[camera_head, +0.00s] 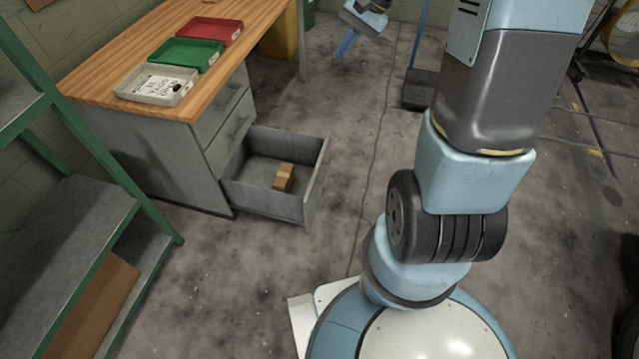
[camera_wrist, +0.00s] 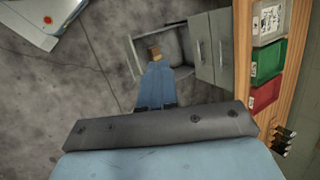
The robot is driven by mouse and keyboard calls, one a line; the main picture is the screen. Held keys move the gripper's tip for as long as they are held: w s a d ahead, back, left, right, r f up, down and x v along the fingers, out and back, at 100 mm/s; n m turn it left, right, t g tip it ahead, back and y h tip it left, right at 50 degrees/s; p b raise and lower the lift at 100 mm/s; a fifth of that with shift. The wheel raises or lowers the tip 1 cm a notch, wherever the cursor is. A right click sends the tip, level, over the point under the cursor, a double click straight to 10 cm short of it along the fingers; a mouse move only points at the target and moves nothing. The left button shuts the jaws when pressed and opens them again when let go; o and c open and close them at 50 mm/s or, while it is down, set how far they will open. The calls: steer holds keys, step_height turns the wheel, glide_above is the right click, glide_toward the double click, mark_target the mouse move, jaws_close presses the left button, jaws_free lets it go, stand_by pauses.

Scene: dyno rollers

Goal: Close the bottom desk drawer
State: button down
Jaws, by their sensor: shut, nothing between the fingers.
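The bottom desk drawer (camera_head: 317,190) is pulled well out of the grey cabinet under the wooden desk, low over the floor. A small brown box (camera_head: 284,177) lies inside it. The drawers above it (camera_head: 232,120) are shut. My gripper (camera_head: 346,46) is at the top of the head view, beyond the drawer and clear of it, with its blue fingers pointing down and together, holding nothing. In the wrist view the closed fingers (camera_wrist: 158,75) overlap part of the open drawer (camera_wrist: 133,55) and the brown box (camera_wrist: 154,50), hiding some of the drawer.
The wooden desk top (camera_head: 215,80) carries red (camera_head: 209,30), green (camera_head: 187,54) and grey (camera_head: 156,85) trays. A green-framed shelf (camera_head: 120,180) stands at the left. Concrete floor (camera_head: 240,280) lies open in front of the drawer and to its right, up to my base.

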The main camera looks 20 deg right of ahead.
steer(key=w+d+f+m+y, duration=0.1)
steer(key=w+f+m, duration=0.15)
steer(key=f, duration=0.35)
steer(key=w+d+f+m+y, duration=0.1)
steer(key=w+d+f+y, duration=0.1)
steer(key=w+f, duration=0.35)
steer(key=m+t+y, duration=0.1)
steer(key=m+t, duration=0.5)
steer(key=m, duration=0.8)
glide_toward(313, 186)
steer(key=shift+x, duration=3.1)
steer(key=shift+s+a+r, duration=0.15)
steer(key=shift+a, duration=0.05)
